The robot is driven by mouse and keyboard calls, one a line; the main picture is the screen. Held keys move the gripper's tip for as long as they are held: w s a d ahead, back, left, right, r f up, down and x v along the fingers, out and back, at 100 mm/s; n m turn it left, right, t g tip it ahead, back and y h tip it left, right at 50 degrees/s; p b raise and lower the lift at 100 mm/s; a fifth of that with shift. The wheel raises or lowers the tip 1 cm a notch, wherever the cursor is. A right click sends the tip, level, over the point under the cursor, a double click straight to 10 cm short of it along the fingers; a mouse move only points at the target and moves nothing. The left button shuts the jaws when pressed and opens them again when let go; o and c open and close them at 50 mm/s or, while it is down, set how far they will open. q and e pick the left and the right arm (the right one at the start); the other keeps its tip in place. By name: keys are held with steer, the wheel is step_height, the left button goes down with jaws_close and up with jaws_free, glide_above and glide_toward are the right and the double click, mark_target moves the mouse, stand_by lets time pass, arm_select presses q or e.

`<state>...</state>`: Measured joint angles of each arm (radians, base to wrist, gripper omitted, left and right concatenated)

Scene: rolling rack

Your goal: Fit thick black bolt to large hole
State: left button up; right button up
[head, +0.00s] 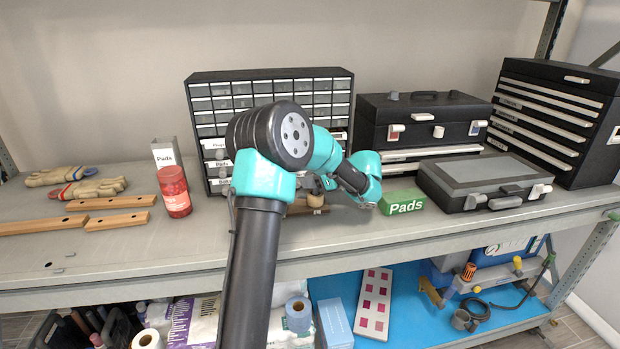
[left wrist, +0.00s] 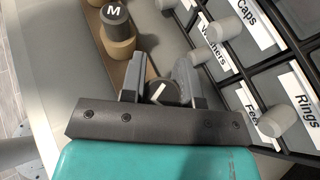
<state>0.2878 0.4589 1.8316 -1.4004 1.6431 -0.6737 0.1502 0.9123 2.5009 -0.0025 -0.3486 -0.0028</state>
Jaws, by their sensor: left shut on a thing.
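My left gripper (left wrist: 163,75) is shut on a dark, round-topped bolt (left wrist: 163,94) with a white mark, only partly visible between the grey fingers. A wooden block (left wrist: 125,72) lies beside and beneath the fingers; it also shows in the head view (head: 296,209). On it stands a round wooden piece with a dark top marked M (left wrist: 115,18), ahead and left of the fingers. The fingers hide part of the block, so I cannot tell whether the held bolt is in a hole. In the head view my arm hides much of this. My right gripper is not in view.
A small-drawer cabinet (head: 270,85) stands close behind, its knobs beside my gripper. A green Pads box (head: 402,202), grey case (head: 480,178) and black toolbox (head: 425,110) are on the right.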

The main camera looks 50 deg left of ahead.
mark_target(310, 192)
arm_select(q)
steer(key=shift+f, duration=1.45)
steer(key=o, duration=1)
steer(key=shift+o, duration=0.2)
steer(key=shift+d, duration=0.15)
steer(key=v, duration=1.7)
steer(key=shift+w+d, duration=0.1)
